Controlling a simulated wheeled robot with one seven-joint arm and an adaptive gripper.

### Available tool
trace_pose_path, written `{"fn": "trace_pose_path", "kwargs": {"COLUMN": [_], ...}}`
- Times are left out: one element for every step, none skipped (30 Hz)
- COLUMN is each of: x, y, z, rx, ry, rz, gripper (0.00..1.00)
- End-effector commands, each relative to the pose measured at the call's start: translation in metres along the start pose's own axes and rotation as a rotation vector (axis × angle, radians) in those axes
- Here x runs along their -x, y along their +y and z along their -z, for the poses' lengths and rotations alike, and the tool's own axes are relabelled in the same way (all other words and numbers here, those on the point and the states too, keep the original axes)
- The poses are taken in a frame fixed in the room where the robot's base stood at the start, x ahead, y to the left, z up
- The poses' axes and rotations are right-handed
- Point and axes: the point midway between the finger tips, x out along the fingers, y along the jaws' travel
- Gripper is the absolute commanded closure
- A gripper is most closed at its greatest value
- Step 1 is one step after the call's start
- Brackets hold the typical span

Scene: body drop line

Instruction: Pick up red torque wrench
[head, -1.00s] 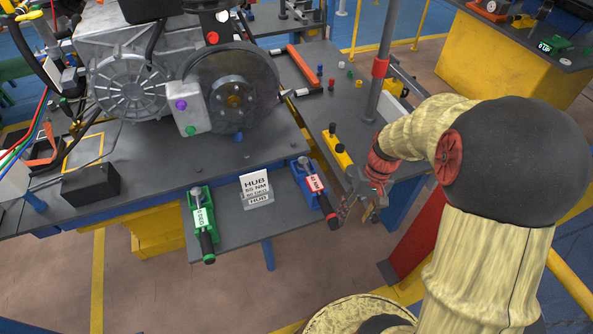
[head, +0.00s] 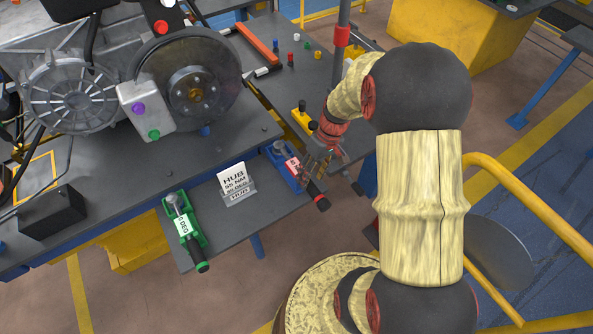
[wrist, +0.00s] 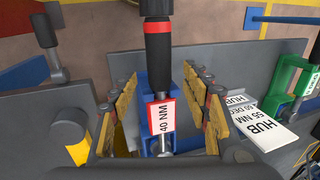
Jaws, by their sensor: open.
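The red torque wrench (head: 317,194) has a black handle with red bands and a red-edged 40 NM label. It lies in a blue holder (head: 278,163) on the front shelf, its handle sticking out past the shelf edge. In the wrist view the red torque wrench (wrist: 158,48) runs down the middle between the fingers. My gripper (head: 321,163) is beside and apparently above it in the head view. In the wrist view my gripper (wrist: 161,85) is open, with a yellow-padded finger on each side of the wrench and visible gaps. The wrench's lower end is partly hidden.
A HUB sign (head: 236,182) stands on the shelf left of the wrench. A green torque wrench (head: 185,228) in a green holder lies farther left. A yellow holder (head: 303,118) and a grey post (head: 342,50) stand behind my gripper.

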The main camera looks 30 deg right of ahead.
Motion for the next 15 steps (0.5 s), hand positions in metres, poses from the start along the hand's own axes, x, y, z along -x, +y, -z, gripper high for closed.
{"fn": "trace_pose_path", "kwargs": {"x": [-0.004, -0.006, -0.010, -0.014, -0.018, -0.025, -0.030, -0.035, -0.040, -0.044, -0.047, -0.050, -0.051, -0.051, -0.051], "y": [0.000, 0.000, 0.000, 0.001, 0.001, 0.001, 0.001, 0.001, 0.001, 0.001, 0.001, 0.001, 0.001, 0.001, 0.001], "z": [0.000, 0.000, 0.000, 0.001, 0.001, 0.001, 0.001, 0.002, 0.002, 0.002, 0.002, 0.002, 0.002, 0.002, 0.002], "rx": [0.000, 0.000, 0.000, 0.000, 0.000, 0.001, 0.001, 0.001, 0.000, 0.000, 0.000, -0.001, -0.001, -0.001, -0.001], "ry": [0.000, 0.000, -0.001, -0.001, -0.001, -0.001, -0.001, -0.001, -0.001, -0.001, -0.001, 0.000, 0.001, 0.001, 0.001], "rz": [0.000, 0.000, 0.000, 0.000, 0.000, 0.000, 0.000, 0.000, 0.001, 0.001, 0.001, 0.000, 0.000, 0.000, 0.000], "gripper": [0.52, 0.52, 0.52, 0.52, 0.52, 0.52, 0.52, 0.52, 0.52, 0.52, 0.52, 0.52, 0.52, 0.52, 0.52]}}
